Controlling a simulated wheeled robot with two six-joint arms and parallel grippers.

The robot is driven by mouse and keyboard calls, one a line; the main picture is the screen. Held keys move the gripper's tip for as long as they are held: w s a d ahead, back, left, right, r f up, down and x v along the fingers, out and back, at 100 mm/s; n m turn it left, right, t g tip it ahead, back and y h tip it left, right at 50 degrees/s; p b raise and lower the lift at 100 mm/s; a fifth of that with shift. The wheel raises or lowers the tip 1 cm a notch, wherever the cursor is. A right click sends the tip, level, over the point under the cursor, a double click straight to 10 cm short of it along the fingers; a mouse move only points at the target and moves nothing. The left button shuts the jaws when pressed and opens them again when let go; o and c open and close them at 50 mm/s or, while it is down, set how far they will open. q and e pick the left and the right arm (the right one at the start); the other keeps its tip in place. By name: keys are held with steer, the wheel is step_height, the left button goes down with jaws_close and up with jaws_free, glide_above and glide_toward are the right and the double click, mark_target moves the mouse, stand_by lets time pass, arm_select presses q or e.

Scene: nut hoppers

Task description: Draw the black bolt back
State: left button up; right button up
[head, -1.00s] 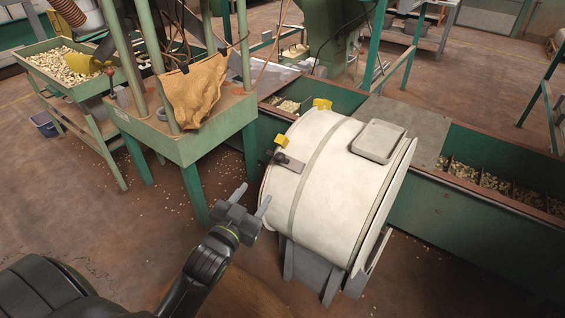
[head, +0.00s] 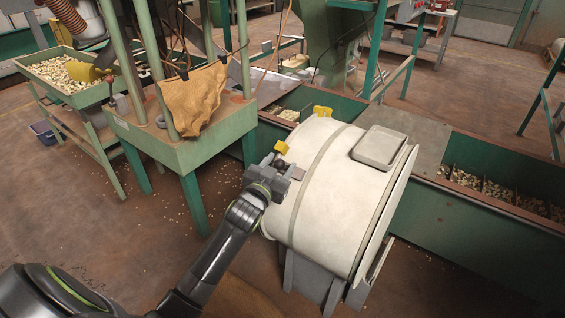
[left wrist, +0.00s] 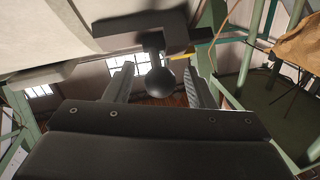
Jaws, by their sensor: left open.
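The black bolt ends in a round black knob (left wrist: 160,82), which sits between the two open fingers of my left gripper (left wrist: 159,84) in the left wrist view, with gaps on both sides. Behind the knob is a dark bracket (left wrist: 150,30) on the white drum (head: 335,185). In the head view my left gripper (head: 272,170) is at the drum's left end, just below a yellow block (head: 281,147), and largely hides the bolt. My right gripper does not show.
A green bench (head: 190,140) with a brown cloth (head: 193,98) stands left of the drum. A green trough (head: 510,215) with nuts runs behind and right of it. Loose nuts lie on the floor.

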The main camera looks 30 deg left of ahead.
arm_select(q)
steer(key=shift+w+a, duration=0.1)
steer(key=shift+w, duration=1.05)
steer(key=shift+c, duration=0.4)
jaws_close()
